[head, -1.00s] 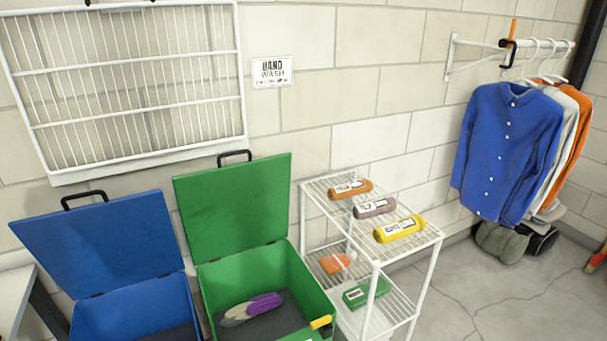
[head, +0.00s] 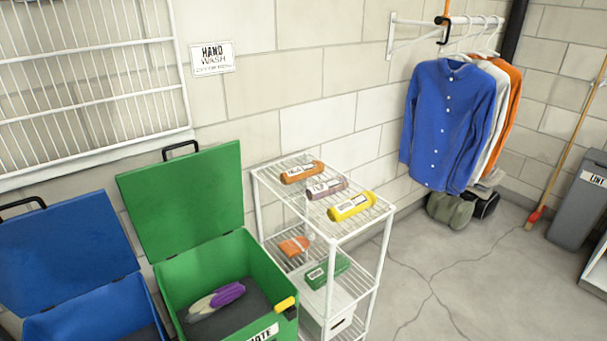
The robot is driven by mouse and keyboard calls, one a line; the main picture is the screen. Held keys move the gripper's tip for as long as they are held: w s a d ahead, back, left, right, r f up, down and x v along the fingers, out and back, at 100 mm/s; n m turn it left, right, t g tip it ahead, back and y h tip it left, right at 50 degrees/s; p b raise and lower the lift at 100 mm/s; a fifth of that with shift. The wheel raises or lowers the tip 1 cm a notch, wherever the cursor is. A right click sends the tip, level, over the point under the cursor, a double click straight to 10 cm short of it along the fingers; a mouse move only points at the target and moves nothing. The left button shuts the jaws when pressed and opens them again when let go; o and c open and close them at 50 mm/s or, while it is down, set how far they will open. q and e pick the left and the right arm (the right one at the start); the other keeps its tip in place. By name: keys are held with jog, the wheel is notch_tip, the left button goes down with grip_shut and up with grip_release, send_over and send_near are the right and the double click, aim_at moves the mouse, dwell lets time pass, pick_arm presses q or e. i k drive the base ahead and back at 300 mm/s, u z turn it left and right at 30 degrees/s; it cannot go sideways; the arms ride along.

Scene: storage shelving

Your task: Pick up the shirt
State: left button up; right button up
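A blue button-up shirt (head: 447,125) hangs on a white hanger at the front of a wall rail (head: 432,22) at the upper right. Behind it hang a white or grey shirt (head: 492,115) and an orange shirt (head: 514,95), both partly hidden by the blue one. A folded purple and grey cloth item (head: 218,299) lies inside the open green bin; I cannot tell whether it is a garment. Neither of my grippers shows in the head view.
A white wire shelf rack (head: 378,212) holds several bottles and boxes. Open green (head: 180,190) and blue (head: 65,250) lidded bins stand left of it. Bags (head: 450,210) lie under the shirts. A grey bin (head: 580,205) and broom (head: 575,135) stand right. Floor (head: 450,275) is clear in front.

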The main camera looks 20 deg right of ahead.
aim_at(316, 167)
jog(key=z, duration=2.2)
jog(key=i, duration=2.3)
jog(key=u, duration=4.1)
